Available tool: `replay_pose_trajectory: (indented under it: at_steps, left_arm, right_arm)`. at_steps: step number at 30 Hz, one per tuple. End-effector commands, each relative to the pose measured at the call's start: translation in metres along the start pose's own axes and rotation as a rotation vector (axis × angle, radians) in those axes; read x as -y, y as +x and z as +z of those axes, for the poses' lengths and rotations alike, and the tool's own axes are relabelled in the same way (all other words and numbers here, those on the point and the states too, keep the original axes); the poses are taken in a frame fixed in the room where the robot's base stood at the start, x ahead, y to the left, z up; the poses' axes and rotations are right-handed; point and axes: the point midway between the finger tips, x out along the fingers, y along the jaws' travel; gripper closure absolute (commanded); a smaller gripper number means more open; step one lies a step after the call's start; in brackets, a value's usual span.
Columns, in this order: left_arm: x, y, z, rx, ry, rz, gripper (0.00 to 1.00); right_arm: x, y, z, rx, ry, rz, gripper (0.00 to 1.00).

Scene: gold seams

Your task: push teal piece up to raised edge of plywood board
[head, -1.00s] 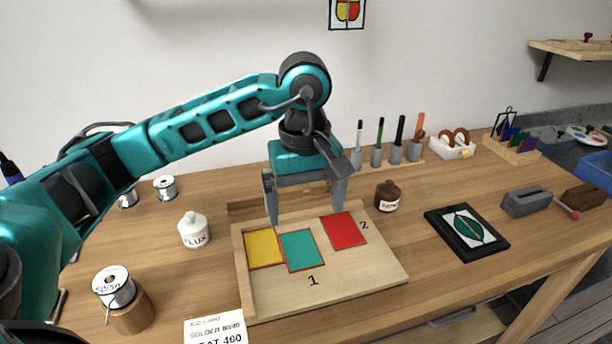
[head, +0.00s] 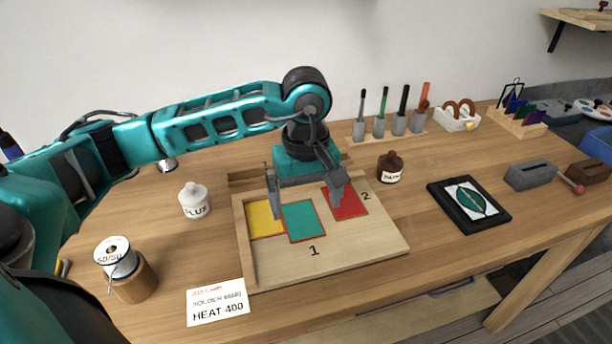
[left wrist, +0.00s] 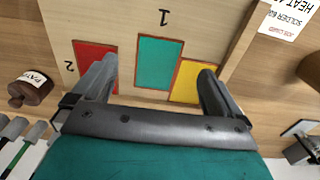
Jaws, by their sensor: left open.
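The teal piece (head: 304,222) lies flat on the plywood board (head: 350,254), between the yellow piece (head: 264,220) and the red piece (head: 350,204). It also shows in the left wrist view (left wrist: 159,64). The board has raised edges (head: 240,240) along its left and back sides. My left gripper (head: 308,210) is open above the pieces, its fingers spread wider than the teal piece. One finger is over the yellow piece and the other over the red. Whether the fingertips touch anything is unclear. My right gripper is not in view.
A FLUX bottle (head: 195,200) and a solder spool (head: 117,258) stand left of the board. A HEAT 400 card (head: 218,302) lies in front. A brown PATINA jar (head: 390,167) stands behind right, and a framed leaf panel (head: 468,204) lies at right.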

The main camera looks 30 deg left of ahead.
Motion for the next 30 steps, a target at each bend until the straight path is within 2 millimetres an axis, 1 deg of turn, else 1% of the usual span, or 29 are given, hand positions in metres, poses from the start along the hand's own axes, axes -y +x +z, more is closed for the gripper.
replay_pose_trajectory:
  at_steps: [1,3,9,15,23,26,30]
  left_arm:
    - [0.001,0.011,0.001,0.003,0.001,-0.004,0.0]
    - [0.0,0.024,0.001,0.003,0.001,-0.003,0.0]
    - [0.0,0.05,0.001,0.002,0.001,-0.001,0.0]
    - [0.0,0.06,0.0,0.001,0.002,0.0,0.0]
    - [0.0,0.062,0.001,0.002,0.002,0.0,0.0]
    - [0.0,0.062,0.001,0.002,0.002,-0.001,0.08]
    - [0.0,0.063,0.002,0.003,0.003,0.0,0.21]
  right_arm:
    - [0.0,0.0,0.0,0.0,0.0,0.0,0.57]
    - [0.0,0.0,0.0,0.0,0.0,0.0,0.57]
    - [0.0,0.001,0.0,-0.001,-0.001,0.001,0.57]
    - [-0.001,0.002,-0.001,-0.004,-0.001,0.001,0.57]
    - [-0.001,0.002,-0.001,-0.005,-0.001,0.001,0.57]
    - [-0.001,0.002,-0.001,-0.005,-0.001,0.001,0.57]
    - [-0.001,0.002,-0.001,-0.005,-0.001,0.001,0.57]
